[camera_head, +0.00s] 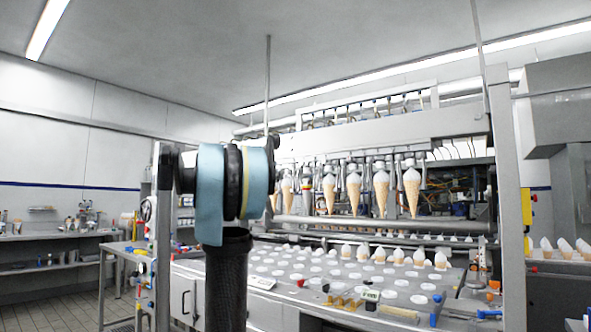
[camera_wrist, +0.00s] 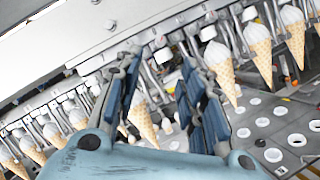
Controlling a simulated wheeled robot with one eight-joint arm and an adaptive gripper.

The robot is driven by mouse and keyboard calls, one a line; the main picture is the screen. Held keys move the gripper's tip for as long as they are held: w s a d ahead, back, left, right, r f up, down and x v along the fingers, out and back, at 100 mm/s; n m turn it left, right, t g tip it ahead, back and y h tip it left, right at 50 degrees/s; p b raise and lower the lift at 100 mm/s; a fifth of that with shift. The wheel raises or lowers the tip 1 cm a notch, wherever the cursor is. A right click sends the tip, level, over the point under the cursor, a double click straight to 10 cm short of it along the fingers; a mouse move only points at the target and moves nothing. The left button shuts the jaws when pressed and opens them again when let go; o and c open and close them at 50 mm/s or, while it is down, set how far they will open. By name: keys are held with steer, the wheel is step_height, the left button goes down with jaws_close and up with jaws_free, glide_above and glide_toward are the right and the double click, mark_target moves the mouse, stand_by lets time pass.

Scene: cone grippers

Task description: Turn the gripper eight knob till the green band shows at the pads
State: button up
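My gripper (camera_wrist: 160,62) is open in the wrist view, its two dark blue-padded fingers apart and reaching towards the row of cone grippers. A white-topped cone (camera_wrist: 141,118) shows in the gap between the fingers, seemingly beyond them; I see no contact. More hanging cones (camera_wrist: 259,45) line the bar to the right, and others (camera_wrist: 30,149) to the left. In the head view the hanging cones (camera_head: 381,193) sit under metal cone grippers (camera_head: 353,164). I cannot tell which is gripper eight. Its knob and green band are not distinguishable. My arm hides part of the row's left end in the head view.
A grey metal beam (camera_wrist: 110,30) runs above the cone grippers. Below is a perforated plate (camera_head: 330,272) with white-topped cones along its back. A steel post (camera_head: 508,190) stands at the right of the machine. A side bench (camera_head: 50,235) is at the far left.

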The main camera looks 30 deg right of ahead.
mark_target(301, 164)
steer(key=x, duration=1.2)
steer(key=shift+d+r, duration=0.1)
steer(key=shift+d, duration=0.2)
jaws_close()
